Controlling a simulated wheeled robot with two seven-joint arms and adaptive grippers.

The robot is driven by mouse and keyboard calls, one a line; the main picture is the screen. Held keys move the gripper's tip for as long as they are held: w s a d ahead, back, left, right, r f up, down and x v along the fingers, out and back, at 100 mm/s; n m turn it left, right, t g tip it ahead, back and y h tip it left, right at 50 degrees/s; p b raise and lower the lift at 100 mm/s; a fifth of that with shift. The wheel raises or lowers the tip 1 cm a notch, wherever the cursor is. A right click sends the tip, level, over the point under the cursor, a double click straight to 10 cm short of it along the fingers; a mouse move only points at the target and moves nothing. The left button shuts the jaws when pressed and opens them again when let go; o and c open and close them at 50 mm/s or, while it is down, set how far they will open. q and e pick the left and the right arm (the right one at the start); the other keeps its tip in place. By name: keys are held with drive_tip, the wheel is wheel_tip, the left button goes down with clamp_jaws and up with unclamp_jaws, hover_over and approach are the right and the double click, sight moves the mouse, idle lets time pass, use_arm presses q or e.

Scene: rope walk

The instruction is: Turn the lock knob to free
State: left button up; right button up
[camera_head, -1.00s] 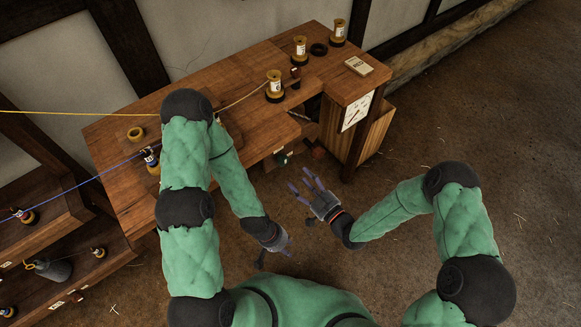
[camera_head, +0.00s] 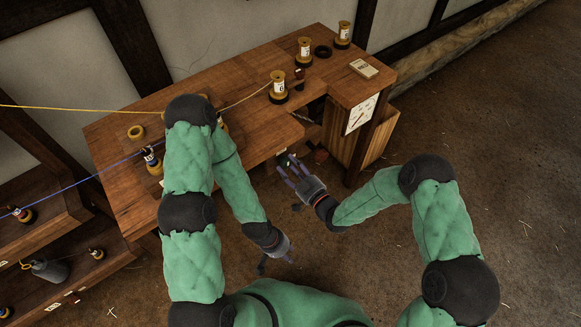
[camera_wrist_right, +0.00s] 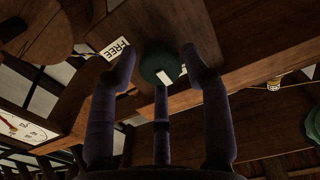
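The lock knob (camera_wrist_right: 160,66) is a round dark green knob with a white mark, on the wooden bench front in the right wrist view. A white label reading FREE (camera_wrist_right: 115,48) is beside it, up and left. My right gripper (camera_wrist_right: 160,72) is open, its fingers spread, with two tips on either side of the knob; I cannot tell whether they touch it. In the head view the right gripper (camera_head: 286,168) is at the bench's front edge, its fingers partly covering the knob. My left gripper (camera_head: 277,255) hangs low, away from the bench; its fingers are too small to read.
The wooden bench (camera_head: 230,92) carries several bobbins, such as one with a yellow line (camera_head: 278,87), and a small box (camera_head: 363,68). A dial (camera_head: 361,114) is on its right end. A blue line (camera_head: 75,180) runs off left. The floor at right is clear.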

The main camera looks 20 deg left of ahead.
drive_tip(key=c, duration=0.5)
drive_tip(key=shift+c, duration=0.2)
drive_tip(key=shift+m, duration=0.3)
drive_tip(key=m, duration=0.4)
drive_tip(key=shift+m, duration=0.3)
drive_tip(key=m, duration=0.5)
drive_tip(key=shift+p, duration=0.35)
drive_tip(key=m, duration=0.5)
drive_tip(key=shift+m+p, duration=0.4)
drive_tip(key=m+p, duration=0.1)
drive_tip(key=m, duration=0.4)
drive_tip(key=shift+m, duration=0.4)
